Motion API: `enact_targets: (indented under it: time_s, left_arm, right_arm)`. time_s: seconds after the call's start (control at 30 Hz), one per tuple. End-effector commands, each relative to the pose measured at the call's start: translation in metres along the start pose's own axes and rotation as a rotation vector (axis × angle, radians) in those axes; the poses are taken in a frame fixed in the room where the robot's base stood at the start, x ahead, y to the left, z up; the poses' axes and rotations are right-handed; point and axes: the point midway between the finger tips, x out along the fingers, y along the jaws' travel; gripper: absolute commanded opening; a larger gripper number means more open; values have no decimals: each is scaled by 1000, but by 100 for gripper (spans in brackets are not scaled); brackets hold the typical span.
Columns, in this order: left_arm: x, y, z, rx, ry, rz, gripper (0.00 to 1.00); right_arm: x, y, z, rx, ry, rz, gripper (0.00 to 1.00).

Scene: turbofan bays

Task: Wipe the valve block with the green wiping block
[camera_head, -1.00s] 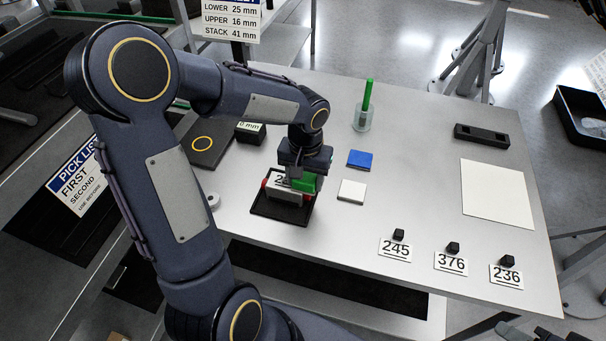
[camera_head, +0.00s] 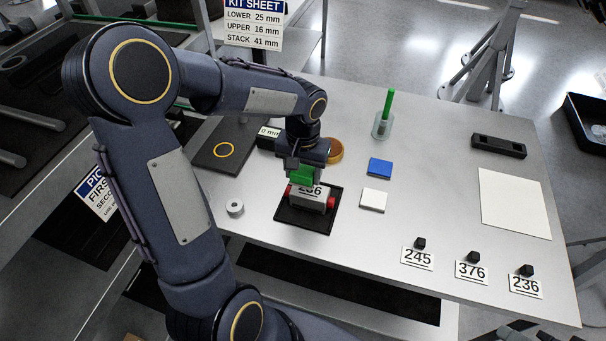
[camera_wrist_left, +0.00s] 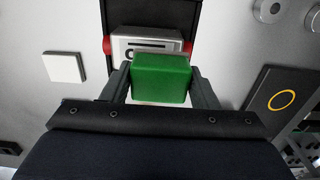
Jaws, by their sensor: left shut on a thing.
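The valve block (camera_head: 309,199) is a light grey block with red ends and a partly covered number label. It sits on a black tray (camera_head: 292,220) on the table, and also shows in the left wrist view (camera_wrist_left: 146,44). My left gripper (camera_head: 302,172) is shut on the green wiping block (camera_head: 301,177), which shows large between the fingers in the left wrist view (camera_wrist_left: 160,80). The green block is at the upper left part of the valve block in the head view. I cannot tell whether they touch. My right gripper is not in view.
A white square (camera_head: 373,200) and a blue square (camera_head: 380,167) lie right of the tray. A glass with a green stick (camera_head: 383,121), a brown ring (camera_head: 335,152) and a grey ring (camera_head: 235,207) stand nearby. Number cards (camera_head: 418,258) lie along the front edge.

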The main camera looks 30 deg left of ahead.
Motion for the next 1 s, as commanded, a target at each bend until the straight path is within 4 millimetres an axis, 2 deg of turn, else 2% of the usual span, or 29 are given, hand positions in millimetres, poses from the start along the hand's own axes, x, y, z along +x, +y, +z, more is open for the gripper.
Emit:
enact_targets:
  time_s: [0.03, 0.5, 1.0]
  left_arm:
    - [-9, -1, -1, -1, 1, 0, 32]
    - [-49, -3, -4, 0, 1, 0, 32]
    - [-50, -4, -5, 1, 1, 0, 32]
  right_arm:
    - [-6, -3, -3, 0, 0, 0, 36]
    - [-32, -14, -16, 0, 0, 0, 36]
    - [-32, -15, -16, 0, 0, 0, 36]
